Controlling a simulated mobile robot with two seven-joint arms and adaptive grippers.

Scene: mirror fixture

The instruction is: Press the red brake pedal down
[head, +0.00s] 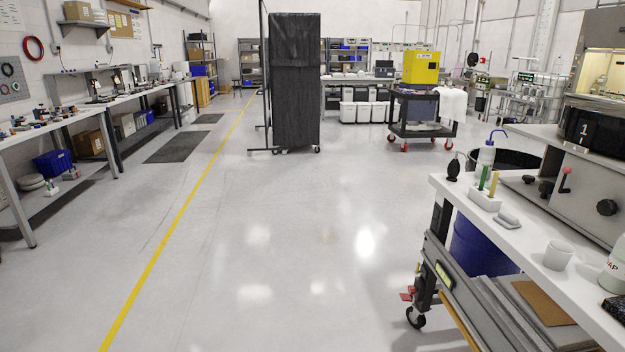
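A small red brake pedal (408,293) shows at the caster wheel (416,317) under the near left corner of the white-topped workbench (470,222) on the right. It sticks out to the left of the caster, low above the floor. It is too small to tell whether it is up or pressed down. Neither of my grippers is in view.
The pale floor (270,240) is clear left of the workbench, with a yellow line (180,222) along it. Long benches (75,118) stand on the left. A black covered rack (296,85) and a black cart (420,130) with red casters stand farther back.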

